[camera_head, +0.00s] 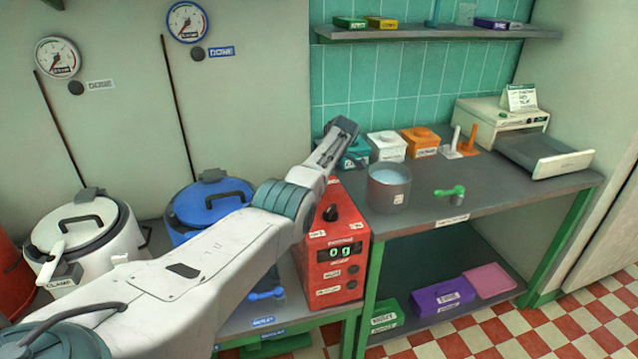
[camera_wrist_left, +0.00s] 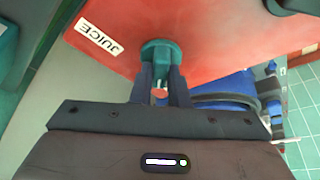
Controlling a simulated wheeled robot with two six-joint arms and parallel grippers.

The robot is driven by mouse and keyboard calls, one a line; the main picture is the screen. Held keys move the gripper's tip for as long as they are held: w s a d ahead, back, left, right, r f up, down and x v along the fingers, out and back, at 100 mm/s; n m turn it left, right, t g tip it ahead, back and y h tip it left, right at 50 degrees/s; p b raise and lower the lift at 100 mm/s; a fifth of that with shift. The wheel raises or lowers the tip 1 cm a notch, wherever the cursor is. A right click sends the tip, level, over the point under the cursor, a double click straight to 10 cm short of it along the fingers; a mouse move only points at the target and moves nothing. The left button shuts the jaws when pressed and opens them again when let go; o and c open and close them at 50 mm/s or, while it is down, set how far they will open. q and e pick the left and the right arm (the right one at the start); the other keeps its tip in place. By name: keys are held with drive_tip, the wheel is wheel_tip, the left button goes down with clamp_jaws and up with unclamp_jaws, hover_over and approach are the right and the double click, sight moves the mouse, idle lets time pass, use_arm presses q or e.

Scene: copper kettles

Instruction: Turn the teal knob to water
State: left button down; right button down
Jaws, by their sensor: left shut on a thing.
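The teal knob (camera_wrist_left: 156,56) sits on a red panel (camera_wrist_left: 110,55) in the left wrist view. A white label reading JUICE (camera_wrist_left: 99,38) is beside the knob. The fingers of my left gripper (camera_wrist_left: 160,88) are shut around the knob's lower part. The knob's pointing direction is hard to read. In the head view my left gripper (camera_head: 336,145) reaches over the top of the red machine (camera_head: 335,255), and the teal knob is hidden there. No WATER label is readable. My right gripper is not in view.
A blue kettle (camera_head: 205,205) and a white kettle (camera_head: 75,235) stand left of the machine. A metal pot (camera_head: 388,190) and a green scoop (camera_head: 450,192) are on the grey table to the right. A shelf (camera_head: 430,33) hangs above.

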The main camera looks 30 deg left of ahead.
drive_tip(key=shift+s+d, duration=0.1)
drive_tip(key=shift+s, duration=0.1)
use_arm(q)
drive_tip(key=c, duration=1.4)
unclamp_jaws()
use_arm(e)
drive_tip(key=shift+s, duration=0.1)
